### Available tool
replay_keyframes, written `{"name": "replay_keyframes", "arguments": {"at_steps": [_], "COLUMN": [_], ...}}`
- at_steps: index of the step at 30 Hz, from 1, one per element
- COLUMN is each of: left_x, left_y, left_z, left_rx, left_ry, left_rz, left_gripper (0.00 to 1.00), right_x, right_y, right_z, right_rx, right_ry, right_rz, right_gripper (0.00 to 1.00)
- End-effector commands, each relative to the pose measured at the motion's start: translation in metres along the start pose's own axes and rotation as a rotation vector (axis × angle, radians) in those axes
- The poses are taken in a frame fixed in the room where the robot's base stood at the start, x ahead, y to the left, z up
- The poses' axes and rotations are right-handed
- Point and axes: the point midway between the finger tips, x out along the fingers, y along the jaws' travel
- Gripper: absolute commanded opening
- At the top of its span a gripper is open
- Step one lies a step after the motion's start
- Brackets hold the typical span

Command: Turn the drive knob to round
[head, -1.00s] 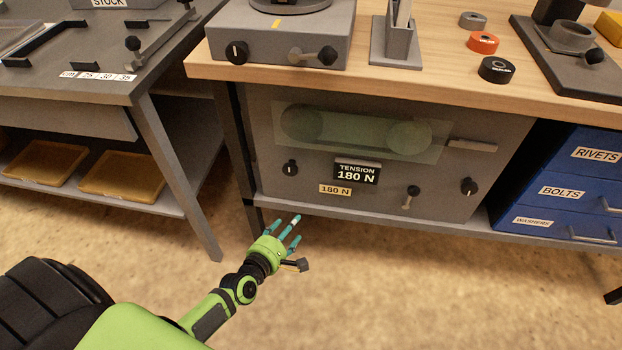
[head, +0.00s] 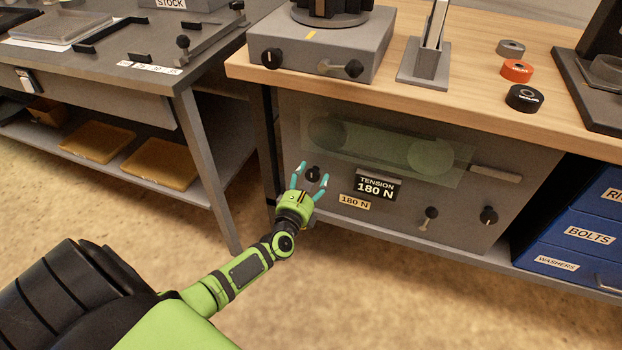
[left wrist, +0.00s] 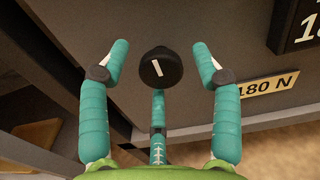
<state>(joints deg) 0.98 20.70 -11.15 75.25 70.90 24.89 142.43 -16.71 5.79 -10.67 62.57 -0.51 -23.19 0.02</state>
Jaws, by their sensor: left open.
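A black round knob (head: 313,174) sits at the left of the grey front panel (head: 465,215) under the wooden bench. In the left wrist view the knob (left wrist: 161,72) bears a short white line, tilted slightly from upright. My left gripper (head: 314,171) is open in front of it. In the left wrist view two teal fingers flank the knob, apart from it, and a third finger is below it. Another black knob (head: 488,215) is at the panel's right, with a small lever (head: 430,213) beside it. No name is readable on any knob. My right gripper is not in view.
A display (head: 376,187) reads TENSION 180 N, with a yellow 180 N tag (head: 354,202) below. A translucent cover (head: 375,148) shows a belt. A bench leg (head: 266,150) stands left of the panel. Blue drawers (head: 590,235) are at right.

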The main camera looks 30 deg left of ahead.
Motion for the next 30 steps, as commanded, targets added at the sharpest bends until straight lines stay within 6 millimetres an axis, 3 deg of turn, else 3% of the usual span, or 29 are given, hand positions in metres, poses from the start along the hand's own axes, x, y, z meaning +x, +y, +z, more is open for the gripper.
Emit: {"name": "replay_keyframes", "arguments": {"at_steps": [9,10,12,14,30], "left_x": [0.0044,0.0044,0.0043,0.0043,0.0047], "left_y": [0.0,0.0,0.0,0.0,0.0001], "left_z": [-0.0002,-0.0001,-0.0002,-0.0001,0.0012], "left_rx": [0.002,0.002,0.002,0.002,0.101], "left_ry": [0.001,0.001,0.001,0.001,-0.003], "left_rz": [-0.001,-0.001,-0.001,-0.001,0.0], "left_gripper": [0.64,0.56,0.28,0.08,0.08], "right_x": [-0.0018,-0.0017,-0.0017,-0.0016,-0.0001], "right_y": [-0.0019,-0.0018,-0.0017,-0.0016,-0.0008], "right_z": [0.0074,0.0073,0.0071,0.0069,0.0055], "right_rx": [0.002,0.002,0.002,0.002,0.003], "right_ry": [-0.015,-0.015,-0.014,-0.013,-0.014], "right_rz": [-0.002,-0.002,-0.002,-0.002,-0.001], "right_gripper": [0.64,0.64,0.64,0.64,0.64]}}
